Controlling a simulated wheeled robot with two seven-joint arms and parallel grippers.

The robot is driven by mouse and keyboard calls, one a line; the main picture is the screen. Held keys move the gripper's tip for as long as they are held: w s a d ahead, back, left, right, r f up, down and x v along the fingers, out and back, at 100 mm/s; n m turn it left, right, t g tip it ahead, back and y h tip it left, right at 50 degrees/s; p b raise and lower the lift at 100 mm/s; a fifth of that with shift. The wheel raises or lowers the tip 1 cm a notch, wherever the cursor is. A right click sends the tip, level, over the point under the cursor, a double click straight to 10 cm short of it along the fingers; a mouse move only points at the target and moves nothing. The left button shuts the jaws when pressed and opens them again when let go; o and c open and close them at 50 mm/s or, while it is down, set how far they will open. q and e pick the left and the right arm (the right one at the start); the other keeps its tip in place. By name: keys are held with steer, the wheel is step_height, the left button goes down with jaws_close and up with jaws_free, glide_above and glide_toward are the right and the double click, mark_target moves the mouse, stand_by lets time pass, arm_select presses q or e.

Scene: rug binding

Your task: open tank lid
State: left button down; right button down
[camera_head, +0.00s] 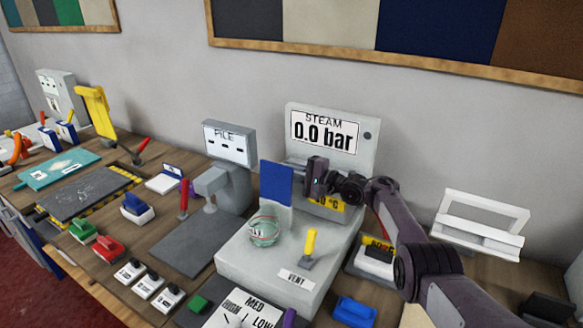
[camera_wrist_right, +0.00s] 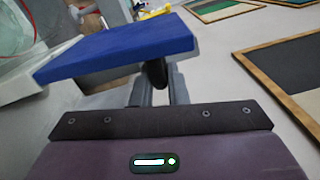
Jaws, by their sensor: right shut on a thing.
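The tank is a light grey box (camera_head: 240,262) with a VENT label, below the STEAM display in the head view. Its blue lid (camera_head: 276,184) stands about upright at the back of the tank top; it also shows large in the right wrist view (camera_wrist_right: 120,48). A round opening (camera_head: 264,231) with thin red and pale lines shows in front of it. My right gripper (camera_head: 312,175) is just right of the lid, shut on its dark knob (camera_wrist_right: 157,73). The lid's edge partly hides the grip. My left gripper is out of view.
A yellow lever (camera_head: 309,243) stands on the tank top. The STEAM display (camera_head: 325,132) reads 0.0 bar close behind my gripper. The PILE unit (camera_head: 229,143) stands left of the tank. A white rack (camera_head: 480,224) is at the right. A dial panel (camera_head: 245,312) lies in front.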

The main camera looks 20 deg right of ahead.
steer(key=shift+w+d+f, duration=0.1)
steer(key=shift+w+d, duration=0.05)
stand_by(0.3)
steer(key=c, duration=1.5)
jaws_free()
steer(key=shift+o, duration=0.2)
steer(key=p+v, duration=0.1)
steer(key=v, duration=0.6)
steer(key=shift+s+d, duration=0.3)
steer(key=shift+f, duration=0.1)
